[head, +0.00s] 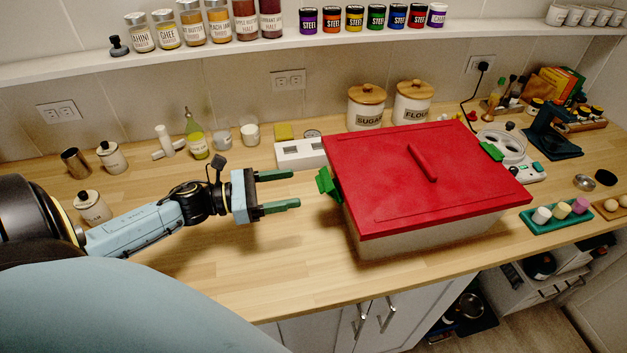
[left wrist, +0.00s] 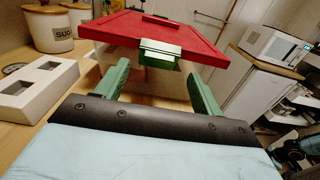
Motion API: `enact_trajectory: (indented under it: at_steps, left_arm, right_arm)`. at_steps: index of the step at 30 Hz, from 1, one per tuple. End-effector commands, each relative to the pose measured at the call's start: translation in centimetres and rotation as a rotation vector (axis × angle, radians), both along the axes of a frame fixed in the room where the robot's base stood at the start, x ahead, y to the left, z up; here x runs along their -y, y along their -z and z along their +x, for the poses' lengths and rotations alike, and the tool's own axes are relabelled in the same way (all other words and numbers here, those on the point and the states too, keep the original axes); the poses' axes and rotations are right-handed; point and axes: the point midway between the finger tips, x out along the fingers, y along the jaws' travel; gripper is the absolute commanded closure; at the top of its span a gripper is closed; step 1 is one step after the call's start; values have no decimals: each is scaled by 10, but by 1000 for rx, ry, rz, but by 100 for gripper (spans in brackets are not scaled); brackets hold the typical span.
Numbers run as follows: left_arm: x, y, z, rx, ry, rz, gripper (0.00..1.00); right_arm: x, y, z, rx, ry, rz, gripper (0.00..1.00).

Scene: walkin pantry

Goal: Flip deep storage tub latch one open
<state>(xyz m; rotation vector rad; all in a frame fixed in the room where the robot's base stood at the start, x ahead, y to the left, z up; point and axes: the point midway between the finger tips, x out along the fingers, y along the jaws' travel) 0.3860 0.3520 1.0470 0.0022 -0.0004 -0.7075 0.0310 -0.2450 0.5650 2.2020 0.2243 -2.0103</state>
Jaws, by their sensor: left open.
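The storage tub (head: 372,240) has pale, see-through walls and a red lid (head: 390,200) with a raised red handle. It stands on the wooden counter. A green latch (head: 326,184) is on its left side, facing my left gripper, and another green latch (head: 491,151) is on its right side. My left gripper (head: 296,189) is open and empty, just left of the near latch and apart from it. In the left wrist view the latch (left wrist: 160,52) shows ahead, between and beyond the two green fingers (left wrist: 157,85). My right gripper is not in view.
A white block with square openings (head: 300,153) lies behind the gripper. Sugar (head: 366,108) and flour (head: 412,104) canisters stand behind the tub. Bottles and jars line the wall at left. The counter in front of my left gripper is clear.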

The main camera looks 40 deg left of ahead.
Motion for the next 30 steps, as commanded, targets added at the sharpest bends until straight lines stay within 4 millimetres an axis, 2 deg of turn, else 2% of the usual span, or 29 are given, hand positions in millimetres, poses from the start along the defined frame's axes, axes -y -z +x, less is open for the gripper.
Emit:
enact_trajectory:
  at_steps: [3, 9, 15, 24, 30]
  left_arm:
    - [15, -3, 18, 4, 1, 0, 32]
    - [33, -2, 39, 2, -2, -3, 32]
    - [41, 0, 48, -1, -1, -2, 32]
    - [42, 0, 49, -1, -1, -2, 32]
    - [42, 0, 49, -1, -1, -2, 59]
  right_arm:
    - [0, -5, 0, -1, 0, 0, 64]
    - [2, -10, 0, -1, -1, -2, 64]
    - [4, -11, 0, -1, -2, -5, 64]
    - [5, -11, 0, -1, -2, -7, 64]
    - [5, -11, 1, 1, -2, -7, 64]
